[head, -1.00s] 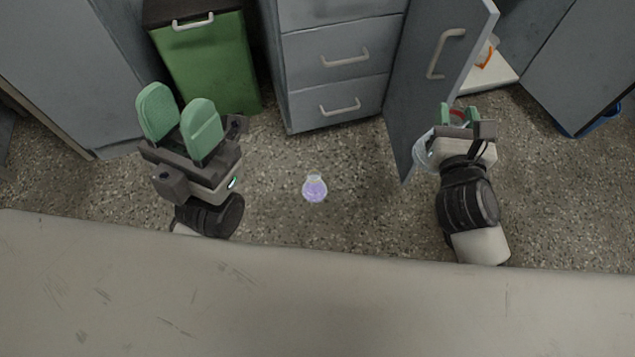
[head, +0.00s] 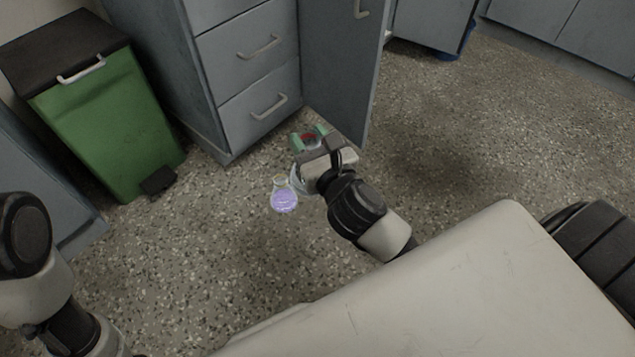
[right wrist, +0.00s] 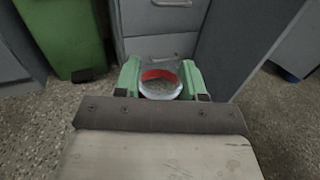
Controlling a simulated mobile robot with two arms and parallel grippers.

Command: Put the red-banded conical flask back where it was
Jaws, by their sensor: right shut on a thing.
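The red-banded conical flask (right wrist: 160,82) is clear glass with a red band. My right gripper (right wrist: 160,78) is shut on it, with a green finger on each side. In the head view my right gripper (head: 310,138) is at mid-picture, in front of the open cabinet door (head: 340,60); the flask's red band (head: 309,136) shows between the fingers and its clear body is partly hidden by the gripper. My left gripper is out of view; only part of my left arm shows at the lower left.
A round flask with purple liquid (head: 284,198) stands on the floor just left of my right gripper. A green bin (head: 110,125) with a dark lid and pedal is at the left. Grey drawers (head: 245,60) stand behind. Open floor lies to the right.

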